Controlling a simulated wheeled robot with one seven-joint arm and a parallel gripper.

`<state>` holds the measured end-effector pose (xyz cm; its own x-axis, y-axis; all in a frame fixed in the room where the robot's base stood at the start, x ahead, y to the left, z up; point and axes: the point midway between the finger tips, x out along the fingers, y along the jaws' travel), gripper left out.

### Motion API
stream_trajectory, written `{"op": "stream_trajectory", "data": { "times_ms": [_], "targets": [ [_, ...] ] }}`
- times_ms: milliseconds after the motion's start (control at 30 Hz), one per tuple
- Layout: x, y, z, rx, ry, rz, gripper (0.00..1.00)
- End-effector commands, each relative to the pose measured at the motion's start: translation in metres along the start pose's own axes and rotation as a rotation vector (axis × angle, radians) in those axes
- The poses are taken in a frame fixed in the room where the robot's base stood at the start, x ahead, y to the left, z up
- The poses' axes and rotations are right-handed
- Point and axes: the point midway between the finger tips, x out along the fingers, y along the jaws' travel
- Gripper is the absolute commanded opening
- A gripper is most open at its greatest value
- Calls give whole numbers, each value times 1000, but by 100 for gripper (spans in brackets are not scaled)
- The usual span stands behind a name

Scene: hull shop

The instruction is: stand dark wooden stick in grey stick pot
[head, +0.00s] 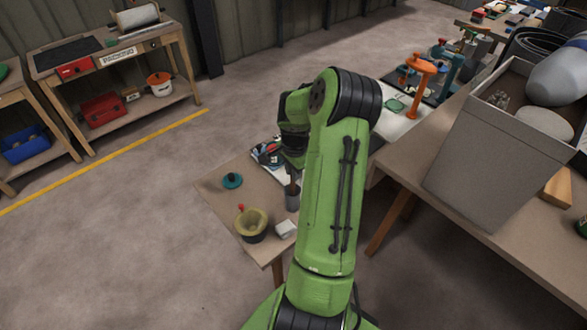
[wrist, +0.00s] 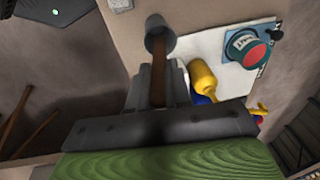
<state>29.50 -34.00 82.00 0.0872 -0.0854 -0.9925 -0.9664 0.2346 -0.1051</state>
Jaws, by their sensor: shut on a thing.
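The dark wooden stick (wrist: 158,75) is clasped between the two grey fingers of my gripper (wrist: 159,80) in the wrist view. Its far end meets the mouth of the grey stick pot (wrist: 157,24) and seems to reach inside; how deep it sits I cannot tell. In the head view the grey stick pot (head: 292,199) stands on the small table, with the stick (head: 291,179) roughly upright above it. My arm hides most of my gripper there.
The small table (head: 215,197) also holds an olive bowl (head: 251,225), a teal round item (head: 232,181) and a white block (head: 286,229) close to the pot. A yellow bottle (wrist: 203,75) lies near my fingers. A large grey bin (head: 480,160) stands on the right bench.

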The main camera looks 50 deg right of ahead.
Motion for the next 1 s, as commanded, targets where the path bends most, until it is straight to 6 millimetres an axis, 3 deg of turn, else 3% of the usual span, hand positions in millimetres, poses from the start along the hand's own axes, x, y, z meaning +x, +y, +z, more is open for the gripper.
{"op": "stream_trajectory", "data": {
  "times_ms": [533,1000],
  "targets": [
    [52,6,4,1,0,1,0],
    [56,6,4,1,-1,0,0]
  ]
}}
